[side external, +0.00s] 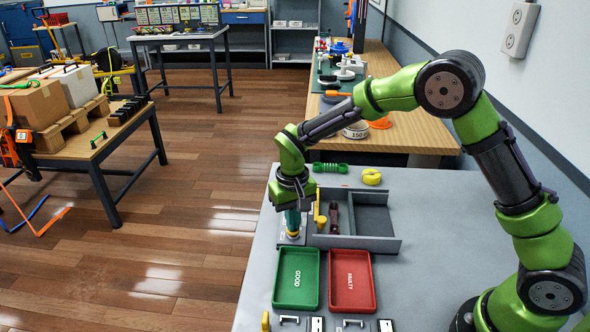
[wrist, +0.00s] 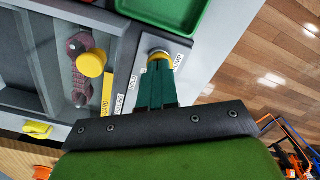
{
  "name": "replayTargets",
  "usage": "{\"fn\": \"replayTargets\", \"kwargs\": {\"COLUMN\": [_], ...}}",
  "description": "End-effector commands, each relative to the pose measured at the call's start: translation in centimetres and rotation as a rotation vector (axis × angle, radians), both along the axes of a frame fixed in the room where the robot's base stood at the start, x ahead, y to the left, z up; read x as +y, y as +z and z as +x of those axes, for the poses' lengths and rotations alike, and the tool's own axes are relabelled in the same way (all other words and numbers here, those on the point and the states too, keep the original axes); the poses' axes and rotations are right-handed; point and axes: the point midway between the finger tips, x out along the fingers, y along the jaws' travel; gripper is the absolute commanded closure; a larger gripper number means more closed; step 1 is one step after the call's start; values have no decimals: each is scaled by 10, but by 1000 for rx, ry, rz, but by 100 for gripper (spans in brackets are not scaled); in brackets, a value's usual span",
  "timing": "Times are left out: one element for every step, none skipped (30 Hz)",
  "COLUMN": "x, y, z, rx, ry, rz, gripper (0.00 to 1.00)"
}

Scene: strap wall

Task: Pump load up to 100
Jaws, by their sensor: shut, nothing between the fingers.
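My gripper (side external: 293,232) is shut with nothing between its teal fingers and points down at a small grey plate. It also shows in the wrist view (wrist: 157,72). Right at the fingertips is a round silver button with a yellow ring (wrist: 160,56), set on the labelled plate (wrist: 178,46). The fingers partly cover it, and I cannot tell whether they touch or press it. Beside it are a yellow strip (wrist: 107,93) and a yellow knob (wrist: 92,63), next to a dark reddish strap piece (wrist: 78,75) in a grey fixture. No load reading is legible.
A green GOOD tray (side external: 277,293) and a red FAULTY tray (side external: 371,295) lie in front of the grey fixture (side external: 385,243). A green coil (side external: 330,168) and a yellow piece (side external: 371,176) lie behind it.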

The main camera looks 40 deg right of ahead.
Motion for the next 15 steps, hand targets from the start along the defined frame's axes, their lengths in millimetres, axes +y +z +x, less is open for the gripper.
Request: {"fn": "replayTargets", "kwargs": {"x": [0,0,0,0,0,0,0,0,0,0,0,0,0,0,0], "y": [0,0,0,0,0,0,1,2,4,5,7,9,11,13,15], "z": [0,0,0,0,0,0,0,0,0,0,0,0,0,0,-1], "rx": [1,1,1,1,1,1,1,1,1,1,1,1,1,1,2], "ry": [0,0,0,0,0,0,0,0,0,-1,-1,-1,-1,-1,-1], "rz": [0,0,0,0,0,0,0,0,0,0,0,0,0,0,0], "gripper": [100,100,100,100,100,100,100,100,100,100,100,100,100,100,100]}}
